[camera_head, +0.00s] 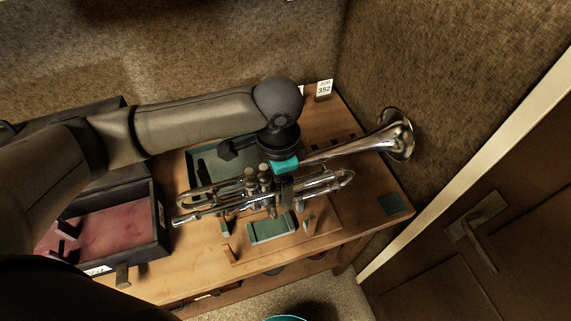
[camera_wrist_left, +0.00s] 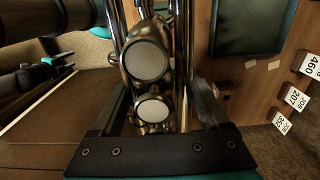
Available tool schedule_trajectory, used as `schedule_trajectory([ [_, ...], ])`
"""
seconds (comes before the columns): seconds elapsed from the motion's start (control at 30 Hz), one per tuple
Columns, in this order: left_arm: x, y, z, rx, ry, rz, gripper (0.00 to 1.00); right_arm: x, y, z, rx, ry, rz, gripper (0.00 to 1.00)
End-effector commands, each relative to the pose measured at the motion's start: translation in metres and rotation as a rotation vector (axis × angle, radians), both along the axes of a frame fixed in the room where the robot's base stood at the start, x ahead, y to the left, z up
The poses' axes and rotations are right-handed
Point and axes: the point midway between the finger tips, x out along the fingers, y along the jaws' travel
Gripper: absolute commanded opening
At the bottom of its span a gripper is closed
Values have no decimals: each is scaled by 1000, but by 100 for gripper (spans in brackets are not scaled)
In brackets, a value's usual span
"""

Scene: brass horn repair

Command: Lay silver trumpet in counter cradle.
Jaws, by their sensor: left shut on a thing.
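The silver trumpet (camera_head: 350,147) lies roughly level over the wooden counter, its bell to the upper right and its mouthpiece end to the lower left. My left gripper (camera_head: 287,183) comes down from above and is shut on it near the valves. In the left wrist view two round valve ends of the trumpet (camera_wrist_left: 147,62) show between the fingers. Below the trumpet is the cradle, a wooden board (camera_head: 236,251) with upright pegs. Whether the trumpet touches the pegs cannot be told. A dark part with teal patches (camera_wrist_left: 55,64), apparently my right gripper, shows in the left wrist view, its jaws unclear.
An open dark case (camera_head: 110,215) with pink lining stands at the left. A dark green-lined tray (camera_head: 212,165) lies behind the trumpet, and a green pad (camera_head: 270,228) in front. A numbered tag (camera_head: 324,88) stands at the back. A wall and a door (camera_head: 470,240) are at the right.

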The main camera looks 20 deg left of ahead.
Motion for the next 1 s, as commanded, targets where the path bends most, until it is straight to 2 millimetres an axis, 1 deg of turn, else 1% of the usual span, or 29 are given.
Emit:
schedule_trajectory([
  [0.37, 1, -1, 2, -3, -3, 0, 0, -8, 0, 0, -1, 12, 1, 52],
  [0.47, 1, -1, 2, -3, -3, 0, 0, -8, 0, 3, -1, 12, 1, 52],
  [0.67, 0, -1, 4, -6, -3, 0, 0, -7, 0, 15, 0, 11, 1, 52],
  [0.8, 0, -1, -9, -6, -3, 0, 0, -7, 0, 10, 0, 10, 1, 52],
  [1.0, 1, -1, -24, -5, -3, 2, 0, -4, 0, 8, 0, 7, 1, 52],
])
